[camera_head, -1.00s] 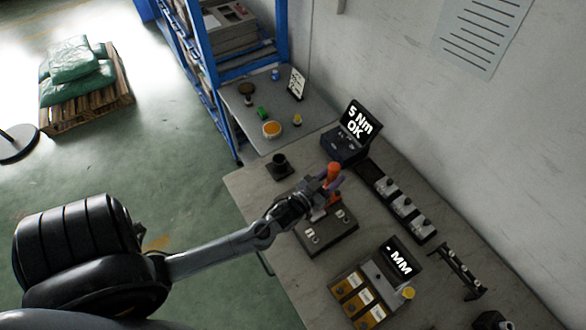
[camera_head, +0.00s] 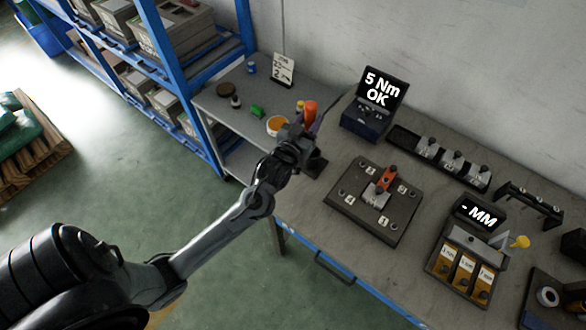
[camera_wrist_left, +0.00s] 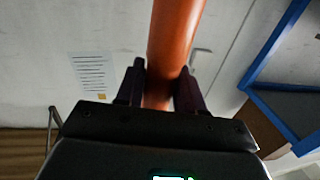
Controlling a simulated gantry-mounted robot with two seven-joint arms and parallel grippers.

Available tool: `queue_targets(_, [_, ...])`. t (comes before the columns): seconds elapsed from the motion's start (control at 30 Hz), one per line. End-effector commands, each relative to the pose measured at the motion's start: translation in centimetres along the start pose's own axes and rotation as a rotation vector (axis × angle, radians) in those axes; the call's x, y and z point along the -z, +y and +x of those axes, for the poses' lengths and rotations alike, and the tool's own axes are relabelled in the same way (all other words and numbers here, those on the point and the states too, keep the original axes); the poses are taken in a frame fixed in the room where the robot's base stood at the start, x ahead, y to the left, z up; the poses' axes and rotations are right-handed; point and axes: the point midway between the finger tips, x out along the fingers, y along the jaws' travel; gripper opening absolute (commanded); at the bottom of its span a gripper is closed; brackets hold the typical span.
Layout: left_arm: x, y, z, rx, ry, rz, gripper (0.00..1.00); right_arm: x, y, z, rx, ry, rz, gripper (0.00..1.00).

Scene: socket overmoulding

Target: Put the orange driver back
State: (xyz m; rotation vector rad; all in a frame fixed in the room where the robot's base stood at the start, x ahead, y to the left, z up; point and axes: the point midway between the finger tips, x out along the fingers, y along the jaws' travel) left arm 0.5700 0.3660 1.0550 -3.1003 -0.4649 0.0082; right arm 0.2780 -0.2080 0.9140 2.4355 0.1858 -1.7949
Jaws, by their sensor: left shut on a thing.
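My left gripper (camera_head: 303,131) is shut on the orange driver (camera_head: 310,109), whose handle stands up out of the jaws. In the left wrist view the orange handle (camera_wrist_left: 173,45) sits between the two dark fingers (camera_wrist_left: 160,92). The gripper is over the near left corner of the workbench. A dark holder (camera_head: 317,166) on the bench is mostly hidden behind and below the gripper. I cannot tell whether the driver's lower end is in it or above it. My right gripper is not in view.
A dark fixture plate (camera_head: 345,208) with a red-and-grey part lies right of the gripper. The torque display (camera_head: 380,90) reads "5 Nm OK". A gauge display (camera_head: 479,213) stands above yellow bins. The side table (camera_head: 215,103) holds an orange-filled bowl (camera_head: 277,125).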

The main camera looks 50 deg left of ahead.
Motion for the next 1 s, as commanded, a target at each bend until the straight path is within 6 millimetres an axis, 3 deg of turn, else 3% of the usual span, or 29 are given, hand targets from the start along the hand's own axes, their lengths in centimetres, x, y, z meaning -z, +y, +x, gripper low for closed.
queue_targets(0.03, [-0.3, 0.2, 0.3, -0.001, 0.005, -0.002, 0.00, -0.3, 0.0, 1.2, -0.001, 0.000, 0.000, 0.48])
queue_targets(0.2, [-0.5, 0.3, 0.8, 0.000, 0.003, 0.000, 0.00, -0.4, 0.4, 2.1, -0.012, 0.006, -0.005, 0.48])
queue_targets(0.53, [-5.0, 0.3, 1.0, 0.000, 0.000, 0.002, 0.00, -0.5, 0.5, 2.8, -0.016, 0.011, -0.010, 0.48])
queue_targets(0.87, [-7.1, 0.3, 1.0, 0.000, 0.001, 0.000, 0.00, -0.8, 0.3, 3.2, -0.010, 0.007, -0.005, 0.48])
queue_targets(1.0, [-8.8, 0.3, 1.0, 0.000, 0.000, 0.001, 0.00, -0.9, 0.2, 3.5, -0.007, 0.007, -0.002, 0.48])
